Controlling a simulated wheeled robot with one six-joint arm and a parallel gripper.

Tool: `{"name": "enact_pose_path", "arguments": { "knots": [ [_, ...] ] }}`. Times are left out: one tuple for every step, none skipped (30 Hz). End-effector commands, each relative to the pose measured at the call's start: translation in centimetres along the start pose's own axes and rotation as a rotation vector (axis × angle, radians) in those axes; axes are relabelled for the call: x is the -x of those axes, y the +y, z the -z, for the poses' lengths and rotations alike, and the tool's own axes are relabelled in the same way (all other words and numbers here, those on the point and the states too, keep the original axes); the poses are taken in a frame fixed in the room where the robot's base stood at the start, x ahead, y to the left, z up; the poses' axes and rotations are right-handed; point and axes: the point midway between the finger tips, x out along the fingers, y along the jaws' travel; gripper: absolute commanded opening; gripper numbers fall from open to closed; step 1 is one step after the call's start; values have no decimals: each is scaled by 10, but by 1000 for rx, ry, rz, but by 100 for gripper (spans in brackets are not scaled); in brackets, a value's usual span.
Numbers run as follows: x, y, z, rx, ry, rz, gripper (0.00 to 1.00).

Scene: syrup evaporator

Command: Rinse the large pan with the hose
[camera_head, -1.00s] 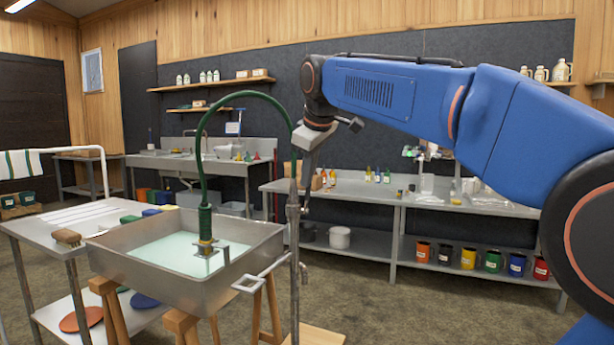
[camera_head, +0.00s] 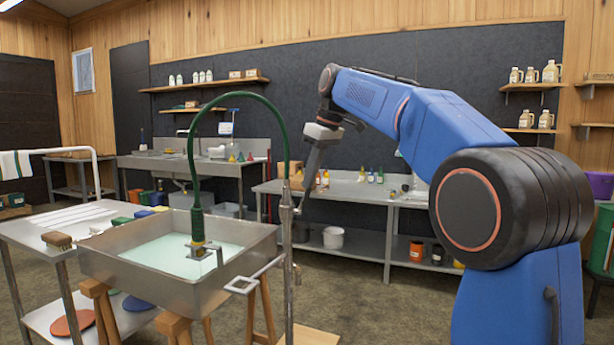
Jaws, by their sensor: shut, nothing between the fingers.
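The large pan (camera_head: 150,283) is a steel rectangular tray on wooden trestles, with pale greenish liquid in it. The green hose (camera_head: 228,99) arches from a metal standpipe (camera_head: 288,255) over to the pan. Its dark green grip (camera_head: 196,180) hangs down to a brass end and metal bracket (camera_head: 198,248) inside the pan. My gripper (camera_head: 304,196) points down, shut and empty, close to the upper standpipe at the pan's right. I cannot tell if it touches the pipe. A metal handle (camera_head: 246,286) sticks out from the pan's right side.
A steel table (camera_head: 60,232) with brushes stands left of the pan. Sinks (camera_head: 185,160) and a long bench (camera_head: 345,190) with bottles line the back wall. A white bucket (camera_head: 333,238) sits on the bench's lower shelf. Open floor lies between pan and bench.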

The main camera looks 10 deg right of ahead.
Motion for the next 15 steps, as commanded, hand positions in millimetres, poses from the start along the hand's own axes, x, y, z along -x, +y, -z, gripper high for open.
{"name": "enact_pose_path", "arguments": {
  "knots": [
    [-1, 2, 0, 1, 2, -4, 0],
    [-2, 4, 0, 1, 2, -5, 0],
    [-4, 6, -1, 1, 1, -5, 0],
    [-5, 8, -1, 1, 1, -5, 0],
    [-7, 10, -1, 2, 1, -5, 0],
    [-9, 13, -2, 2, 1, -6, 0],
    [-10, 14, -2, 2, 1, -6, 0],
    [-12, 16, -2, 2, 1, -6, 0],
    [-14, 19, -3, 2, 1, -6, 0],
    [-16, 21, -3, 2, 1, -7, 0],
    [-18, 23, -3, 2, 1, -7, 0],
    [-20, 25, -4, 2, 1, -7, 0],
    [-22, 27, -4, 1, 1, -6, 0],
    [-24, 28, -5, 1, 0, -6, 0],
    [-27, 30, -6, 1, 0, -6, 0]
  ]
}}
